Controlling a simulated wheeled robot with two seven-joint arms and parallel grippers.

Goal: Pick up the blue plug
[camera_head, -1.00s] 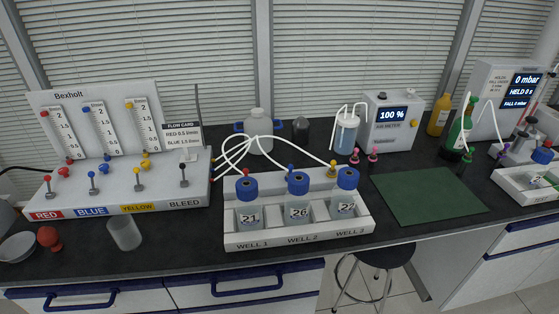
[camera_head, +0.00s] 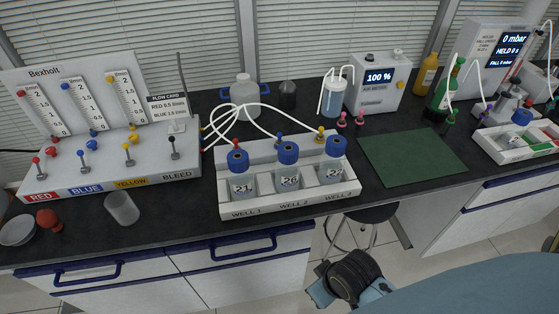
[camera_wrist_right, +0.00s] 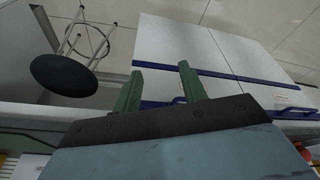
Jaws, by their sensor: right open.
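A small blue plug (camera_head: 280,139) stands at the back of the white three-well rack (camera_head: 290,208), between a red one (camera_head: 236,142) and a yellow one (camera_head: 321,132). White tubes run near these plugs. My right gripper (camera_wrist_right: 159,78) shows in the right wrist view with two green fingers apart and nothing between them. It faces the floor and the white drawer fronts, well away from the plug. Part of my right arm is low in the head view, below the bench edge. My left gripper is not in view.
Capped bottles (camera_head: 289,168) stand in the rack's wells, close in front of the plugs. A flow panel (camera_head: 110,165) is at left, a clear beaker (camera_head: 122,208) before it. A green mat (camera_head: 412,156) lies bare at right. A stool (camera_head: 370,214) stands below the bench.

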